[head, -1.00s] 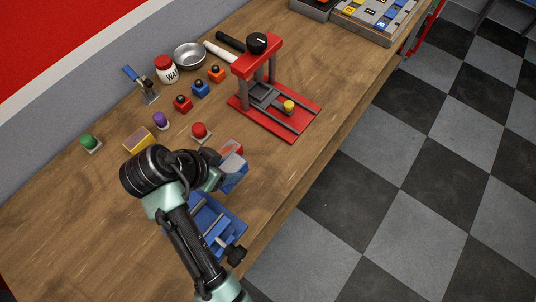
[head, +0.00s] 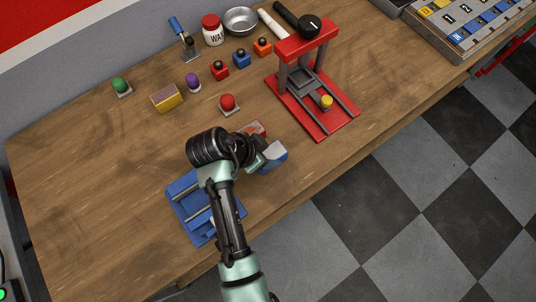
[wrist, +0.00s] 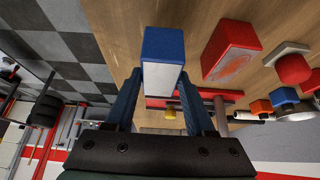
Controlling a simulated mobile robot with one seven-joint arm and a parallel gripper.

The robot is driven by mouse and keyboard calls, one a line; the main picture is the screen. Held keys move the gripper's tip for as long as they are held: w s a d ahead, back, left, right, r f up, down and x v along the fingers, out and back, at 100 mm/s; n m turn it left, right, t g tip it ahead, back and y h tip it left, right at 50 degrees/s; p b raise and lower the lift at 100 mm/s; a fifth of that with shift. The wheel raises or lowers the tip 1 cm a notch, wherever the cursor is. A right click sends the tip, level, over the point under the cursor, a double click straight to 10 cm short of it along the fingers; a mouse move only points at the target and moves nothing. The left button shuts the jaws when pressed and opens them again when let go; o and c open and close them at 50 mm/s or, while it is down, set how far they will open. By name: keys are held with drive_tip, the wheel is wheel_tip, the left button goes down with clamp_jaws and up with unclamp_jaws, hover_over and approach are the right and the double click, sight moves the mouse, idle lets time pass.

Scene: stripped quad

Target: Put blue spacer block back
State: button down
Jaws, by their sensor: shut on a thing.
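A blue block with a pale face (wrist: 163,45) is between my fingertips in the wrist view. It also shows in the head view (head: 273,156), just beyond my wrist and near the bench's front edge. My gripper (wrist: 158,82) is shut on this block. In the head view my wrist partly hides the grip. The block looks close to the bench top, but I cannot tell whether it touches it. A similar red block (wrist: 231,48) lies on the bench beside it, partly hidden behind my wrist in the head view (head: 256,128).
A blue vise-like fixture (head: 184,186) sits under my arm. A red press (head: 323,124) stands to the right. A red button (head: 227,103), sponge (head: 167,97) and several small coloured parts lie behind. A tray of numbered blocks (head: 463,48) is at the top right.

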drive_tip(key=shift+f, duration=1.35)
drive_tip(key=shift+f, duration=0.15)
drive_tip(key=shift+c, duration=1.3)
unclamp_jaws()
